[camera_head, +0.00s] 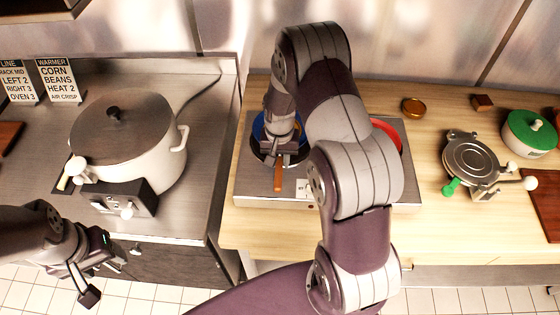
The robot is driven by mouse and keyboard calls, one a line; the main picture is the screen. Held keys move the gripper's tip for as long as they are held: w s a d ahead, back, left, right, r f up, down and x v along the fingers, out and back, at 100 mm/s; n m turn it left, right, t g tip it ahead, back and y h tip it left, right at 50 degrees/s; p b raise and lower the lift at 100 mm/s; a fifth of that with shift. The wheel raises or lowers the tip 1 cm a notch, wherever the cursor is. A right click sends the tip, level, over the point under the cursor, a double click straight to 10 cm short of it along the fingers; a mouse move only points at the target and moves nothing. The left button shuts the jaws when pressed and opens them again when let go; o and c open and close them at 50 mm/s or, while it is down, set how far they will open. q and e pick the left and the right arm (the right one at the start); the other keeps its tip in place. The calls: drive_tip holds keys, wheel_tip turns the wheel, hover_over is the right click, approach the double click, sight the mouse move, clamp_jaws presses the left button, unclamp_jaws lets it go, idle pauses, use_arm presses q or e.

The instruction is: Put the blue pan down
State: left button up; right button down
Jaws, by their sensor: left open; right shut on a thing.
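The blue pan (259,128) is over the left side of the grey two-place hob (240,190), largely hidden by my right gripper and arm. Its orange-brown handle (278,182) points toward the front edge. My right gripper (279,158) is shut on the pan at the handle. I cannot tell whether the pan's base touches the hob. My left gripper (96,278) is open and empty, low at the left in front of the steel counter.
A red round rim (389,131) shows at the hob's right side, partly behind my arm. A large lidded pot (150,158) stands left on the steel counter. A round metal press (474,160) and a green-lidded pot (530,132) stand right on the wooden counter.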

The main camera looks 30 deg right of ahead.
drive_tip(key=shift+s+a+f+p, duration=0.15)
drive_tip(key=shift+f+p, duration=0.1)
drive_tip(key=shift+f, duration=0.35)
drive_tip(key=shift+s+d+f+p, duration=0.1)
drive_tip(key=shift+f+p, duration=0.1)
drive_tip(key=shift+f, duration=0.65)
use_arm(q)
drive_tip(key=shift+r, duration=0.7)
use_arm(e)
drive_tip(key=shift+w+f, duration=0.1)
drive_tip(key=shift+w, duration=0.05)
drive_tip(key=shift+f, duration=0.15)
drive_tip(key=c, duration=0.9)
unclamp_jaws()
use_arm(q)
drive_tip(key=shift+s+a, duration=0.15)
drive_tip(key=shift+s, duration=0.05)
